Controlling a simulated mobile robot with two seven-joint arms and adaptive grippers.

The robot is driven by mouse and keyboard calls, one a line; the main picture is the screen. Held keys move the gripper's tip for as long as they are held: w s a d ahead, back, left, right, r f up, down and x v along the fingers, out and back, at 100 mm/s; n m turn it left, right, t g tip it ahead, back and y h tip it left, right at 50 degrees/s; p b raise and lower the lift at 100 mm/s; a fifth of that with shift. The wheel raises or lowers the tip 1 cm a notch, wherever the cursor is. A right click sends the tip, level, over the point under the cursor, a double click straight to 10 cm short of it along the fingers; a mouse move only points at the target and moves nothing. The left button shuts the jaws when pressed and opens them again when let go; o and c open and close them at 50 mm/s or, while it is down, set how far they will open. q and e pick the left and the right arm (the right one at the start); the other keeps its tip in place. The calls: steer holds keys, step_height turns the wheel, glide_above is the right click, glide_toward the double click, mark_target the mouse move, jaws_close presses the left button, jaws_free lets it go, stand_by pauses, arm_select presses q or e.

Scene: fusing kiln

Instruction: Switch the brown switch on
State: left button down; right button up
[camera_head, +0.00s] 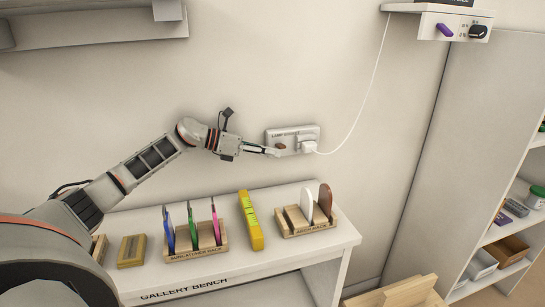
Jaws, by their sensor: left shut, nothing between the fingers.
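The brown switch (281,146) is a small rocker on the left part of a white wall socket plate (306,132) labelled along its top. My left gripper (275,152) is shut and empty, with its fingertips at the switch, at its lower left. I cannot tell whether they touch it. The fingertips partly cover the switch, and its position is too small to read. A white plug (308,147) sits in the right part of the plate. My right gripper is not in view.
A white cord (372,75) runs from the plug up to a wall shelf unit (428,28) with a purple switch and a black knob. Below, a white bench (175,285) holds wooden racks (197,250) and a yellow level (250,220). Open shelves (490,235) stand at right.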

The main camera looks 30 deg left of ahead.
arm_select(q)
steer(key=shift+r, duration=0.1)
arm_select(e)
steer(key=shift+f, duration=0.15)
arm_select(q)
steer(key=shift+r, duration=0.1)
steer(key=shift+r+p, duration=0.45)
steer(key=shift+r, duration=0.4)
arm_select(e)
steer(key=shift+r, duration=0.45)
arm_select(q)
steer(key=shift+w+a+r, duration=0.1)
steer(key=shift+r, duration=0.05)
step_height(320, 180, down, 4)
steer(key=s+d+b, duration=0.1)
steer(key=b, duration=0.2)
steer(key=f+b+v, duration=0.1)
steer(key=v, duration=0.8)
steer(key=shift+s+a+b, duration=0.2)
steer(key=shift+s+b, duration=0.2)
steer(key=shift+s, duration=0.05)
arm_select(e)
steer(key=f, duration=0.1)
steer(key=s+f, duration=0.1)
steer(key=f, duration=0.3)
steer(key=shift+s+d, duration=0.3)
